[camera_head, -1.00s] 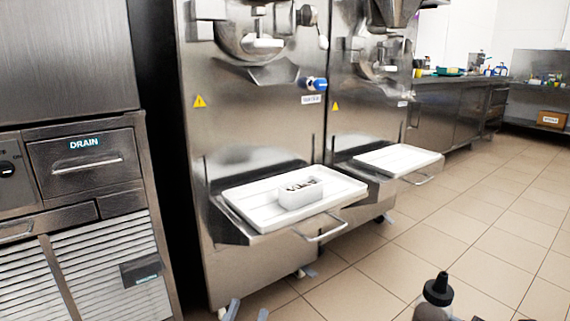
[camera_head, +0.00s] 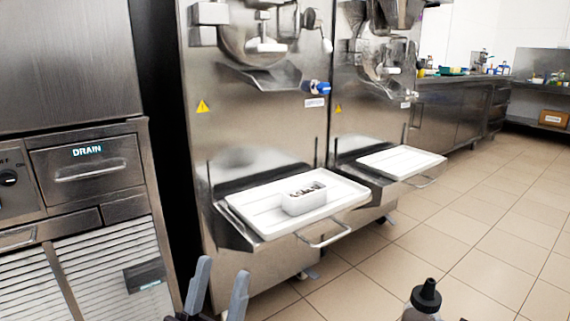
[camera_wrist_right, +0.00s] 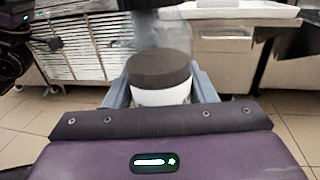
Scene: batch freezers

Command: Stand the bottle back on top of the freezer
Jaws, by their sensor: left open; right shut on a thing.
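The bottle (camera_head: 424,302) has a black pointed cap and a greyish body, and shows upright at the bottom right of the head view, its lower part cut off. In the right wrist view the bottle (camera_wrist_right: 160,70) shows a clear upper part, a dark brown band and white below. My right gripper (camera_wrist_right: 162,90) is shut on it, one finger on each side. My left gripper (camera_head: 220,275) is open and empty at the bottom of the head view, below the front of the nearer steel freezer (camera_head: 255,125). The freezer's top is out of view.
A white tray (camera_head: 345,196) on the nearer freezer's shelf holds a small white container (camera_head: 304,199). A second freezer (camera_head: 370,100) with its own white tray (camera_head: 400,160) stands beside it. A steel unit marked DRAIN (camera_head: 85,170) is at left. Tiled floor (camera_head: 490,210) is clear at right.

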